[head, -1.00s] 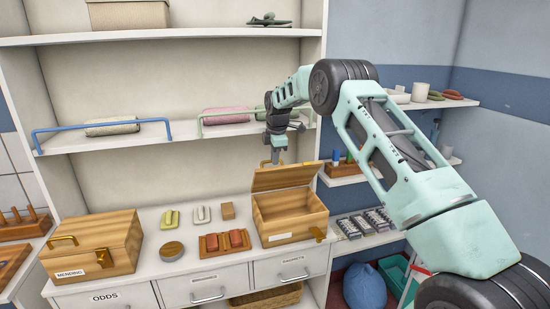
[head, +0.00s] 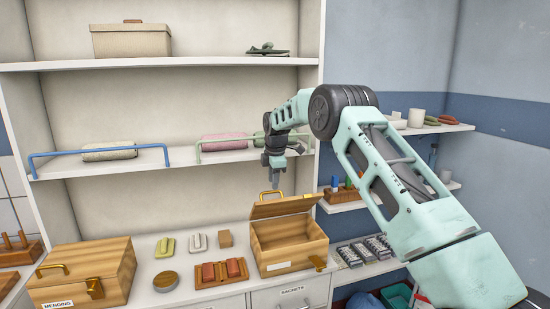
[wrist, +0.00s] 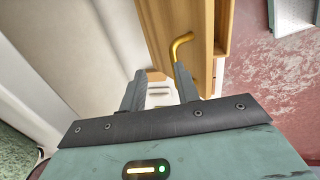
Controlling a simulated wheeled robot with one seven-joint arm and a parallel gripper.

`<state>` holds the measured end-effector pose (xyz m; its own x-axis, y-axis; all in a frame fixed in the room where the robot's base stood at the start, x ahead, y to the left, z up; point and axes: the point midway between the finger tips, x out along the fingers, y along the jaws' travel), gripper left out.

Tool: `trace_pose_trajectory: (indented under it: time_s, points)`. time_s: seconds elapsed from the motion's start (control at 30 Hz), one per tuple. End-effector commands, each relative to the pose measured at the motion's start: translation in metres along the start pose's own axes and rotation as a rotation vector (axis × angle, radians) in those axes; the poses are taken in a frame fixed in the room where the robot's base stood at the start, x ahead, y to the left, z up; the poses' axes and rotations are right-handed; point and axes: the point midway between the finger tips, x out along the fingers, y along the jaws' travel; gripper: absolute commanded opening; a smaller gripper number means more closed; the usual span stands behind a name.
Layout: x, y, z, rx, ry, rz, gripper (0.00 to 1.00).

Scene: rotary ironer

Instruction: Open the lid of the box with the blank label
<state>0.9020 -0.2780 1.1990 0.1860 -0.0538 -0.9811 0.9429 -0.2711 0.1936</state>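The wooden box (head: 305,249) on the right of the counter carries a blank white label (head: 279,267). Its lid (head: 285,207) stands raised at the back, so the inside shows. A gold handle (head: 271,196) sits on the lid's upper edge. My gripper (head: 276,187) points down just above and behind the raised lid, close to the handle. In the wrist view my gripper's two fingers (wrist: 159,76) are apart with nothing held between them. There the handle (wrist: 178,46) and lid (wrist: 155,28) lie beside the right finger; whether they touch is unclear.
A closed box labelled MENDING (head: 84,271) stands at the left. Between the boxes lie a tray with red pieces (head: 221,274), a round tin (head: 166,281) and small blocks. A shelf (head: 110,170) with rails and rolled cloths runs above.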

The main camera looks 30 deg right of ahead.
Motion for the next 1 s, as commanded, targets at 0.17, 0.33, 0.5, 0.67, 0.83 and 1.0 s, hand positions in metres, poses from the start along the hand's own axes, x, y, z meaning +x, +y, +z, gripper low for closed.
trace_pose_trajectory:
  time_s: [0.17, 0.33, 0.5, 0.67, 0.83, 1.0]
  points:
    - [-0.040, 0.000, 0.000, 0.000, 0.000, 0.006, 0.32]
    - [-0.081, 0.000, 0.000, 0.000, 0.000, 0.005, 0.32]
    - [-0.116, 0.000, 0.000, 0.000, 0.000, 0.003, 0.32]
    - [-0.138, 0.000, 0.000, 0.000, 0.000, 0.000, 0.32]
    - [-0.146, -0.001, 0.000, 0.000, 0.000, -0.002, 0.32]
    - [-0.147, -0.001, 0.000, 0.000, 0.000, -0.002, 0.32]
